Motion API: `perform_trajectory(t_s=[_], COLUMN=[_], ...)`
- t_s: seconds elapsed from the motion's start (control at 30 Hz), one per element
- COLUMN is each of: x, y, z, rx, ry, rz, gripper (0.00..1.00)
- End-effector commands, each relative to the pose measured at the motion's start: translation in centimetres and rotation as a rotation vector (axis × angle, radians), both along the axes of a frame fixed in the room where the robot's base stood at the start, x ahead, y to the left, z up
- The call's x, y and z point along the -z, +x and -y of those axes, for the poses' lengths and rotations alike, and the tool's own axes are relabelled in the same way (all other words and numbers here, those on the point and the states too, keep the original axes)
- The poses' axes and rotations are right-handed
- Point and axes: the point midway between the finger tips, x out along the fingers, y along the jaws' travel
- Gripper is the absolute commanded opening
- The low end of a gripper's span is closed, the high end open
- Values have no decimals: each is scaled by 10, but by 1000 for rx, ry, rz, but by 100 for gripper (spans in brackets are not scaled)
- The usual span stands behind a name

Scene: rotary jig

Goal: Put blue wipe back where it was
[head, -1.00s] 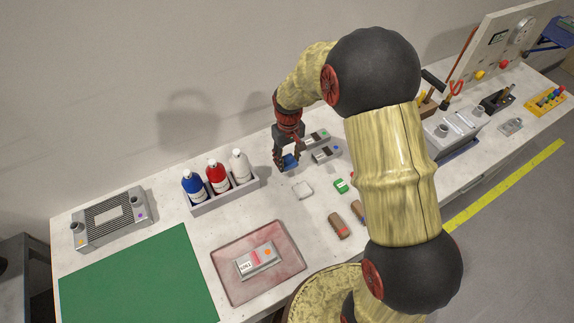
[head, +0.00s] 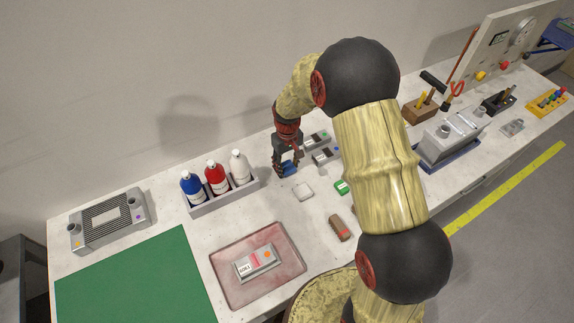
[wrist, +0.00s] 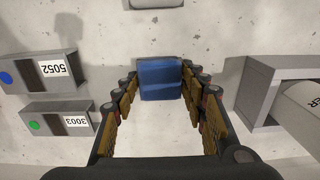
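The blue wipe (head: 289,169) is a small folded blue block at the tips of my gripper (head: 286,167), left of the grey boxes in the head view. In the wrist view the blue wipe (wrist: 160,78) sits between the two fingertips of my gripper (wrist: 160,82), which meet its left and right sides. The gripper is shut on it. The wipe is low over the bench; I cannot tell whether it touches the surface. The fingers partly hide it in the head view.
A bottle tray (head: 222,199) with blue, red and white bottles stands to the left. Two grey labelled boxes, one marked 5052 (wrist: 41,72) and one marked 3003 (wrist: 60,119), are beside the gripper. A white wipe (head: 303,191) and a green one (head: 341,187) lie nearer the front.

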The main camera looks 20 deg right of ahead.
Motion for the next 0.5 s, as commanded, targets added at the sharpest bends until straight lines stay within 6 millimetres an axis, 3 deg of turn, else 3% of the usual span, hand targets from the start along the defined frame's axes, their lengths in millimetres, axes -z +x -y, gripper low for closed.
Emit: perform_trajectory(t_s=[0.23, 0.5], x=[0, 0], y=[0, 0], z=[0, 0], rx=[0, 0], ry=[0, 0], rz=[0, 0], gripper=[58, 59])
